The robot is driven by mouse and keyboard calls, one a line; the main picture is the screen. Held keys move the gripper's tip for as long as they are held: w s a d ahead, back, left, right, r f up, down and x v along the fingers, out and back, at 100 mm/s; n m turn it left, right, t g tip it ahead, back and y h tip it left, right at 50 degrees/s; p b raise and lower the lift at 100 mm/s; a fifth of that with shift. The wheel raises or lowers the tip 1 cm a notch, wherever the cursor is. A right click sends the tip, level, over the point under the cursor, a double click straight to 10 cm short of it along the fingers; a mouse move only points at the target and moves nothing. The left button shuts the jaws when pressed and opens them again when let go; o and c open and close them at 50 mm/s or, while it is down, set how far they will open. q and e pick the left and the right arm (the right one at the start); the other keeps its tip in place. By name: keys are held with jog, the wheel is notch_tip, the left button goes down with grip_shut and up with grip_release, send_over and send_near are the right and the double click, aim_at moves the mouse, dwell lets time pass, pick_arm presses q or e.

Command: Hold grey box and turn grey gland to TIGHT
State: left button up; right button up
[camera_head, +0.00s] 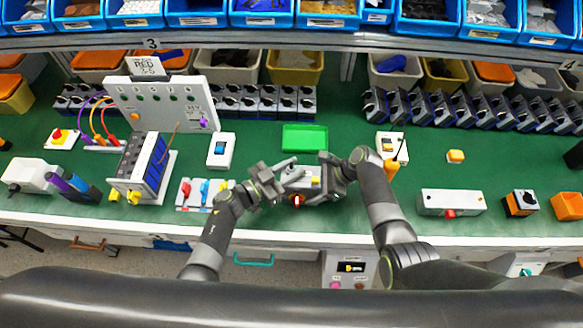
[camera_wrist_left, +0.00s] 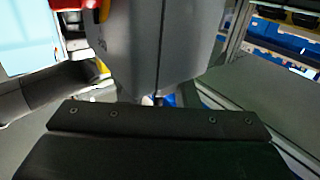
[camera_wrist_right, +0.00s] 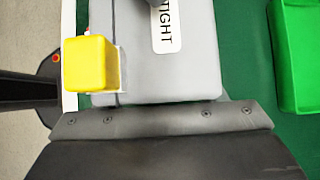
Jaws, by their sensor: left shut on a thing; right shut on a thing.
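The grey box (camera_head: 310,184) is at the front middle of the green bench, between my two grippers. It has a yellow block (camera_wrist_right: 90,64) and a red part (camera_head: 297,201) at its front. A white label reading TIGHT shows on its top in the right wrist view. My right gripper (camera_head: 335,182) is shut on the grey box from the right. My left gripper (camera_head: 290,178) is at the box's left side, shut on a grey body (camera_wrist_left: 150,45) that looks like the box. The grey gland is largely hidden; I cannot tell its setting.
An empty green tray (camera_head: 305,138) lies behind the box. A white switch box (camera_head: 221,151) and a panel with red and blue levers (camera_head: 205,193) stand to the left. A white box with a red knob (camera_head: 451,203) stands to the right. The bench's front edge is close.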

pick_arm(q)
jog(key=shift+m+g+h, duration=0.3)
jog(key=shift+g, duration=0.1)
jog(key=m+g+h, duration=0.1)
jog(key=m+g, duration=0.1)
jog(key=g, duration=0.1)
jog(key=shift+w+m+g+h, duration=0.1)
jog(key=shift+m+g+h, duration=0.2)
jog(key=shift+h, duration=0.1)
jog(key=shift+f+m+g+h, duration=0.1)
jog(key=shift+m+g+h, duration=0.2)
jog(key=shift+m+g, duration=0.9)
jog(key=shift+f+m+g+h, duration=0.1)
jog(key=shift+m+g+h, duration=0.4)
jog(key=shift+g, duration=1.2)
pick_arm(e)
jog(key=shift+a+r, duration=0.1)
pick_arm(q)
jog(key=shift+a+r+m+g, duration=0.1)
jog(key=shift+m+g, duration=0.4)
jog(key=o, duration=1)
jog(key=shift+c, duration=0.2)
jog(key=shift+r, duration=0.2)
